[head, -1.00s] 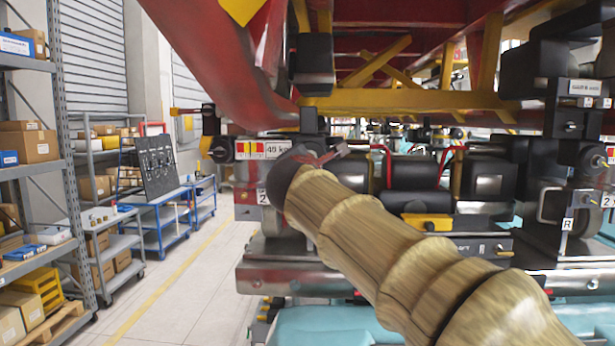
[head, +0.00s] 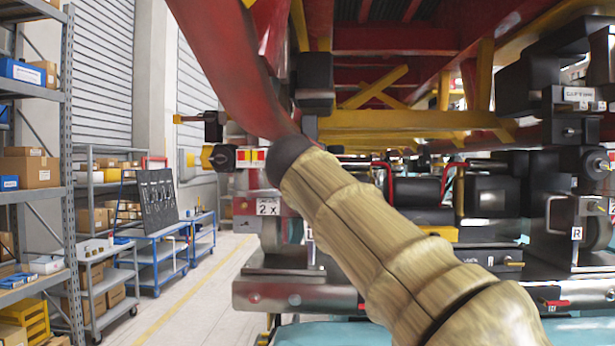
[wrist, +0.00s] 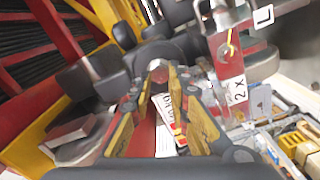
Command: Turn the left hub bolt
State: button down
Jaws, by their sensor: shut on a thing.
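In the wrist view, my gripper (wrist: 159,82) reaches toward a round dark hub (wrist: 152,52). Its fingertips are closed around a small reddish-brown bolt end (wrist: 157,69) at the hub's middle. The exact contact on the bolt is small and partly covered by the fingers. In the head view, my tan arm runs up from the lower right to the left side of the train's undercarriage, and its dark wrist end hides the gripper and the bolt. A white label reading "2 X" (head: 267,207) sits just below the wrist end; it also shows in the wrist view (wrist: 238,91).
A red curved beam (head: 225,60) and a yellow crossbar (head: 400,120) hang close above my arm. Black and metal undercarriage parts (head: 300,295) lie below and right. Shelves (head: 35,150) and blue carts (head: 158,245) stand left, beside an open floor strip (head: 210,290).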

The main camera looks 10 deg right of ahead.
jog(key=shift+d+f+m+b, duration=0.1)
jog(key=shift+m+b, duration=1)
jog(key=shift+m, duration=0.75)
jog(key=shift+f+m+b, duration=0.1)
jog(key=shift+m+b, duration=0.95)
jog(key=shift+m, duration=0.8)
jog(key=c, duration=2.2)
grip_release()
jog(key=o, duration=0.5)
jog(key=shift+r, duration=0.2)
jog(key=shift+s, duration=0.1)
jog(key=v, duration=1.2)
